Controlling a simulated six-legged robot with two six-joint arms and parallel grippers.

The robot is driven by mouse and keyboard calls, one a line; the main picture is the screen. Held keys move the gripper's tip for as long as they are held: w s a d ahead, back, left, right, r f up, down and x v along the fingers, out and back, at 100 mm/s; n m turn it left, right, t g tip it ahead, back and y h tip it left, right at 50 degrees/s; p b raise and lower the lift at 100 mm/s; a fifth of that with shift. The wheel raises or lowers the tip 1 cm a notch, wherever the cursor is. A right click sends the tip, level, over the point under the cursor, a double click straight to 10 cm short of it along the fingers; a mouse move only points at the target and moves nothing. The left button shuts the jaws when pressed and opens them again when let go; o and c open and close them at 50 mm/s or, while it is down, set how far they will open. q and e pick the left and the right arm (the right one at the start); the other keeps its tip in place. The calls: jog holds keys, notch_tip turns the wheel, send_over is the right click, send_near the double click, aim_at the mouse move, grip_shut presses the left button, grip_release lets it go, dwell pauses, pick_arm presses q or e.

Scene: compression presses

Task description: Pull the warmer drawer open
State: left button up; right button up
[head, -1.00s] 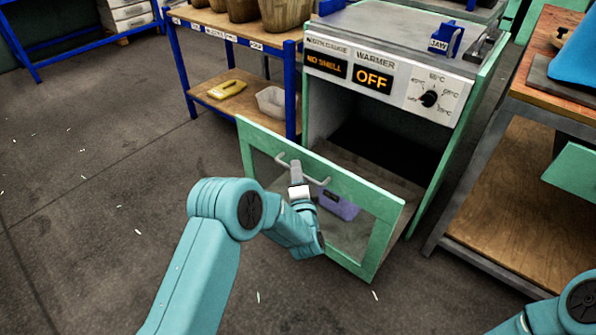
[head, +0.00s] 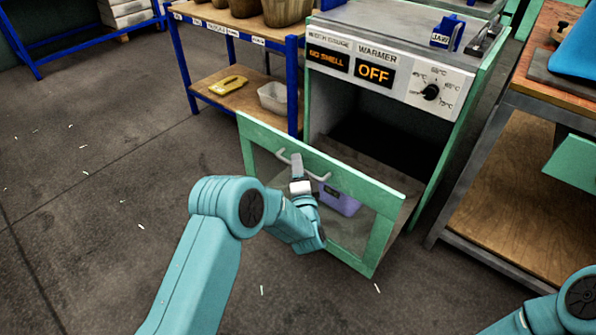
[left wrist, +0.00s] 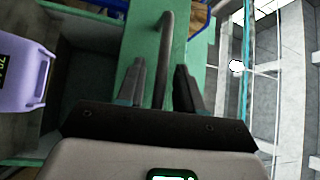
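The warmer (head: 385,75) has a grey top and a panel with an OFF display and a dial. Its drawer (head: 372,195), with a green-framed, see-through front, stands pulled out from the dark cavity. A grey bar handle (head: 322,178) is on the front, and it also shows in the left wrist view (left wrist: 166,50). My left gripper (head: 297,165) is at the handle. In the left wrist view its fingers (left wrist: 160,85) stand apart, one on each side of the bar, with visible gaps. A purple box (head: 340,201) is in the drawer. My right gripper is out of view.
A blue-legged shelf unit (head: 187,65) with baskets, a yellow item (head: 229,86) and a clear bin (head: 275,98) stands left of the warmer. A wooden-topped bench (head: 530,107) stands to the right.

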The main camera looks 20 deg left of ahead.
pick_arm(q)
jog(key=p+v, duration=0.2)
jog(key=v, duration=1.4)
jog(key=shift+s, duration=0.2)
